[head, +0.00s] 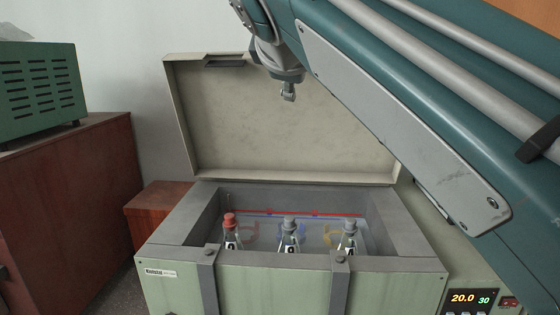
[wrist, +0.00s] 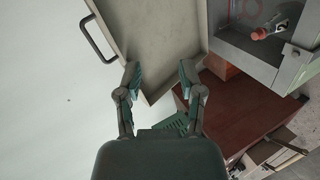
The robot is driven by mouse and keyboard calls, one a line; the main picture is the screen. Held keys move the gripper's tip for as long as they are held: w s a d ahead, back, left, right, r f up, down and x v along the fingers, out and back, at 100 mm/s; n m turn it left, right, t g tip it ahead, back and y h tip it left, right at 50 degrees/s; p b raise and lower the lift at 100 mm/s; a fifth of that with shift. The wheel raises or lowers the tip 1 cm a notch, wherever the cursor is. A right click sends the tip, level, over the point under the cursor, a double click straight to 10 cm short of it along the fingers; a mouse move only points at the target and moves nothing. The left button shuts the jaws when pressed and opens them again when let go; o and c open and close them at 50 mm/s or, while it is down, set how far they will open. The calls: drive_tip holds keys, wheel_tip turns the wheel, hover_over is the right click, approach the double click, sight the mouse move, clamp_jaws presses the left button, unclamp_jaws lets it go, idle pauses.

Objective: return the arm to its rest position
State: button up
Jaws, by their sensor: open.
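My gripper (wrist: 159,75) shows in the wrist view with its two fingers spread apart and nothing between them. Behind the fingers are the raised lid (wrist: 150,45) and a pale wall. In the head view my arm crosses from the right edge up to the top middle. A small part of its far end hangs in front of the open lid (head: 290,130), above the bath; the fingers cannot be made out clearly there. My arm hides the lid's upper right and part of the bath's right side.
The green bath (head: 290,285) is open. Three stoppered flasks stand inside: one red-topped (head: 231,235), two grey-topped (head: 289,238) (head: 348,238). A display (head: 470,298) reads 20.0 and 30. A brown cabinet (head: 70,190) with a green vented box (head: 40,90) stands left.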

drive_tip(key=s+d+f+m+g, duration=0.2)
drive_tip(key=s+d+f+m, duration=0.2)
drive_tip(key=f, duration=0.9)
drive_tip(key=s+d+f+m+g+y, duration=0.1)
drive_tip(key=s+d+f+m+g, duration=0.2)
drive_tip(key=f, duration=1)
drive_tip(key=s+d+f+m+g, duration=0.2)
drive_tip(key=s+d+f+m, duration=0.4)
drive_tip(key=s+f, duration=0.4)
wheel_tip(320, 180, down, 4)
drive_tip(key=shift+s+d+r+m+g, duration=0.25)
drive_tip(key=shift+s+d+m+g, duration=0.1)
drive_tip(key=shift+m, duration=0.45)
